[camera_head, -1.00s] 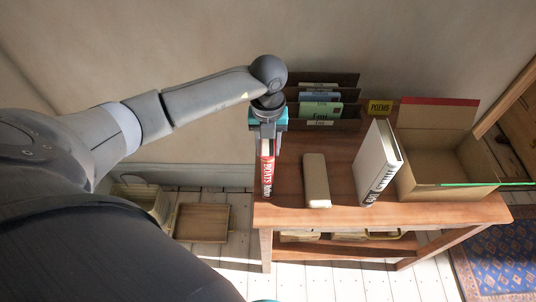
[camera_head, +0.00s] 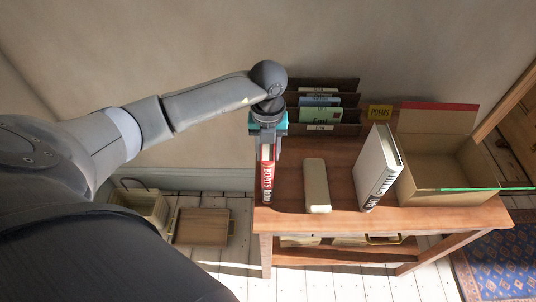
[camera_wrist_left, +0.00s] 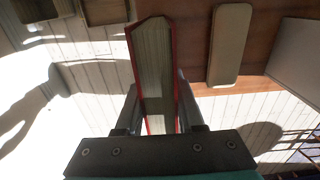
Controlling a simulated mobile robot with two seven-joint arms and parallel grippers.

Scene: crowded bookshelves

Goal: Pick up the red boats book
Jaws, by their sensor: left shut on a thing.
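The red boats book (camera_head: 267,182) is upright at the left end of the wooden table, its red spine with white lettering facing me. My left gripper (camera_head: 268,147) is above it, pointing down and shut on its upper part. In the left wrist view the book (camera_wrist_left: 153,60) shows its pale page edges between red covers, with a finger of the left gripper (camera_wrist_left: 156,108) on each side. I cannot tell whether the book's bottom touches the table. My right gripper is not in view.
On the table (camera_head: 335,222) are a beige block (camera_head: 316,186), a white book (camera_head: 377,168) and an open cardboard box (camera_head: 450,170). A dark file rack (camera_head: 345,85) stands behind, near the wall. A basket (camera_head: 148,205) and a wooden tray (camera_head: 202,226) are on the floor at left.

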